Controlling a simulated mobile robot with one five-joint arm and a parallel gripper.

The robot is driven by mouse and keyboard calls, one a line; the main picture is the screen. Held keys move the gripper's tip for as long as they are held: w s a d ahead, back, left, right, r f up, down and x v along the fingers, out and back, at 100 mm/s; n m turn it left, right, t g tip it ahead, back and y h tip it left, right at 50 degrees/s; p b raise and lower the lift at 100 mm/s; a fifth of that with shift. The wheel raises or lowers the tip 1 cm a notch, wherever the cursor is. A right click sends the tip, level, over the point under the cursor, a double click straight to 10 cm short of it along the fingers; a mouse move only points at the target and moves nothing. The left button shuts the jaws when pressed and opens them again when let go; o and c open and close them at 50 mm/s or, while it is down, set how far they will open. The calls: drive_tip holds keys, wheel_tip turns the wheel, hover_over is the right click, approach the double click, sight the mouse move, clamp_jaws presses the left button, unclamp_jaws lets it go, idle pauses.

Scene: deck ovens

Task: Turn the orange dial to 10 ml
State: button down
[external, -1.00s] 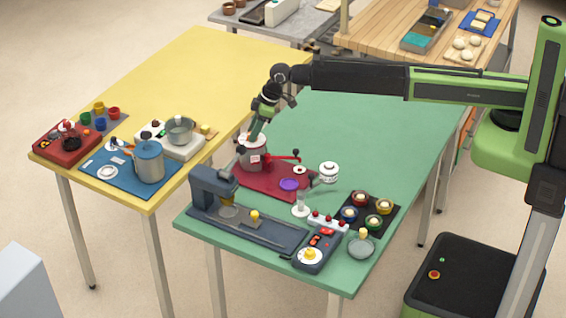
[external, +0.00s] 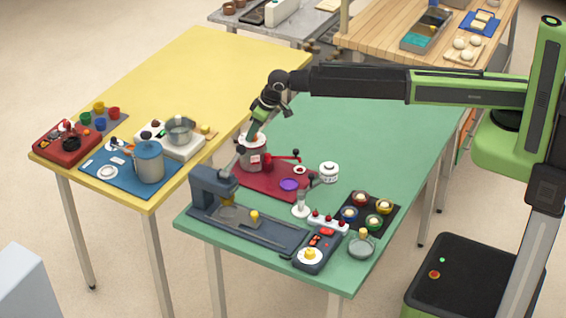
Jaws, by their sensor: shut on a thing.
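A grey canister (external: 252,158) with a small pale label stands upright on the red mat (external: 268,187) on the green table. My gripper (external: 250,137) points steeply down at the canister's top from above, with its fingertips at the rim. It is shut on what appears to be the orange dial at the canister's top. The dial is mostly hidden by the fingers, and its scale and marks are too small to read.
A red-handled part (external: 283,159) sticks out right of the canister. A dark blue machine (external: 212,192) is at the front left. The green table's back is clear.

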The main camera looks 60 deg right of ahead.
drive_tip(key=c, duration=1)
unclamp_jaws()
drive_tip(key=p+v, duration=1.6)
drive_tip(key=v, duration=0.1)
drive_tip(key=shift+r, duration=0.25)
